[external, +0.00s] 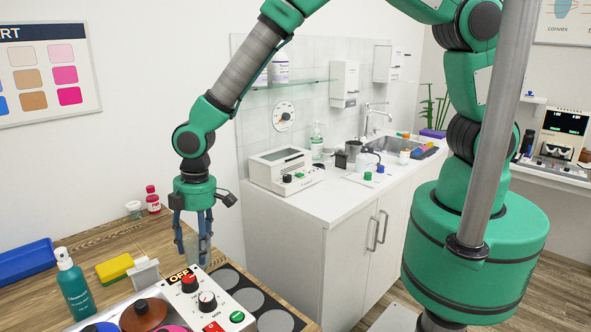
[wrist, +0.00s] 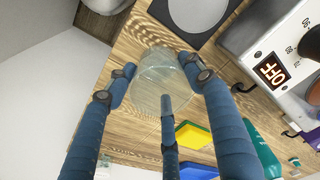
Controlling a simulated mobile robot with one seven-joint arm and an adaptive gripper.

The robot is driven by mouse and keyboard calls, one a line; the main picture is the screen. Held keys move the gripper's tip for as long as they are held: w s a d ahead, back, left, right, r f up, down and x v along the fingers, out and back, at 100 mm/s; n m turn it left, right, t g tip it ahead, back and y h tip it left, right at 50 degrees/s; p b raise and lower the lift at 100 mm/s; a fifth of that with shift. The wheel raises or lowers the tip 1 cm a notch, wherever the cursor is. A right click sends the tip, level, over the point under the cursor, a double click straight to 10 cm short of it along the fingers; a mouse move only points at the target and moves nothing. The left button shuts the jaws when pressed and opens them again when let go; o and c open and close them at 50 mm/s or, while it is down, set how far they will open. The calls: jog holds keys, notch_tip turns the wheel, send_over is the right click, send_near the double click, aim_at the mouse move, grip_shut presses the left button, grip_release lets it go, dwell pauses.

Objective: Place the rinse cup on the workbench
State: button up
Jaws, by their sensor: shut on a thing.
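The rinse cup is a clear, see-through cup (external: 199,250); it also shows in the wrist view (wrist: 150,78). My gripper (external: 193,240) points down and is shut on the cup, with its blue fingers around it in the wrist view (wrist: 165,85). The cup is at the right side of the wooden workbench (external: 108,241), behind the control box. The wood grain shows around the cup in the wrist view. I cannot tell whether the cup's base touches the wood.
A control box (external: 212,302) reading OFF and a dark panel with grey discs (external: 262,302) are close by. A sponge (external: 115,267), spray bottle (external: 73,287), blue case (external: 25,261) and red bottle (external: 153,200) stand left. A white counter (external: 325,205) with a sink is at the right.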

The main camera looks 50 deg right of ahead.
jog(key=o, duration=1)
jog(key=shift+f, duration=0.1)
jog(key=shift+o, duration=0.2)
notch_tip(320, 180, up, 12)
jog(key=d, duration=0.1)
jog(key=shift+s+d+p, duration=0.15)
jog(key=shift+s+p, duration=0.05)
jog(key=shift+p, duration=0.25)
